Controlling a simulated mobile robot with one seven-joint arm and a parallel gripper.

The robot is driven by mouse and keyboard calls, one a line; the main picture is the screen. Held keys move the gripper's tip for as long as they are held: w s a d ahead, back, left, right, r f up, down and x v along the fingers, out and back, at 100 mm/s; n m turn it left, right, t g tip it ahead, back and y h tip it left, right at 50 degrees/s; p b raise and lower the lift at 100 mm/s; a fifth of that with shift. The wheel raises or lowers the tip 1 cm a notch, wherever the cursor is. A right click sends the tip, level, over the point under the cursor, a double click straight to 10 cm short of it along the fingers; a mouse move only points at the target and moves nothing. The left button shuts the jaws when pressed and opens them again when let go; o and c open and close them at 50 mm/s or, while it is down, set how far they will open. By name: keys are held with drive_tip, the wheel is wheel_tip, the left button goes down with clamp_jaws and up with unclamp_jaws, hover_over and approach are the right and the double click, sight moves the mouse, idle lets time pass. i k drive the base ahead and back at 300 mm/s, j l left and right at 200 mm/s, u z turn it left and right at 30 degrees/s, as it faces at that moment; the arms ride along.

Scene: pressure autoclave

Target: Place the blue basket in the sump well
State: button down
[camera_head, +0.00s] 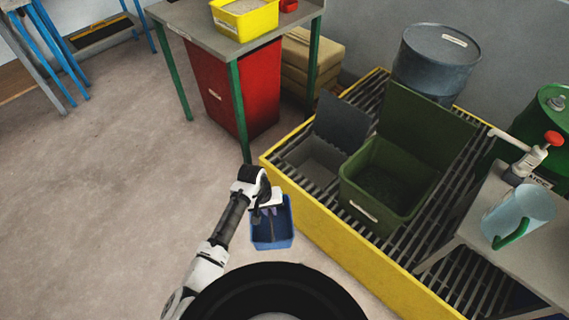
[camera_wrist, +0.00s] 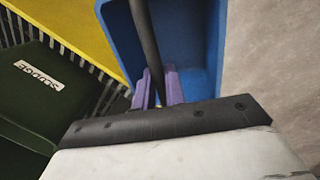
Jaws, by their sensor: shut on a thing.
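The blue basket (camera_head: 285,232) hangs below my gripper (camera_head: 268,208), just left of the yellow-edged grated platform. In the wrist view the basket (camera_wrist: 205,45) is open-topped with a dark bar handle across it. The purple fingers of my gripper (camera_wrist: 158,85) are shut on this handle. The basket looks upright; I cannot tell its height above the floor. A grey open-topped recess (camera_head: 316,160) with a raised dark lid is set in the platform, up and right of the basket. It may be the sump well; no label on it is readable.
A green lidded bin labelled SLUDGE (camera_wrist: 40,75) stands beside the recess; its raised lid (camera_head: 425,120) rises above the grating (camera_head: 375,85). A drum (camera_head: 437,60) stands behind. A table with a jug (camera_head: 515,215) is at right. A red cabinet (camera_head: 240,90) is under another table.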

sight(314, 180)
drive_tip(key=i+j, duration=0.25)
drive_tip(key=i, duration=0.15)
drive_tip(key=i+j, duration=0.25)
drive_tip(key=i, duration=0.2)
drive_tip(key=i+j, duration=0.25)
drive_tip(key=i, duration=0.15)
drive_tip(key=i+l, duration=0.3)
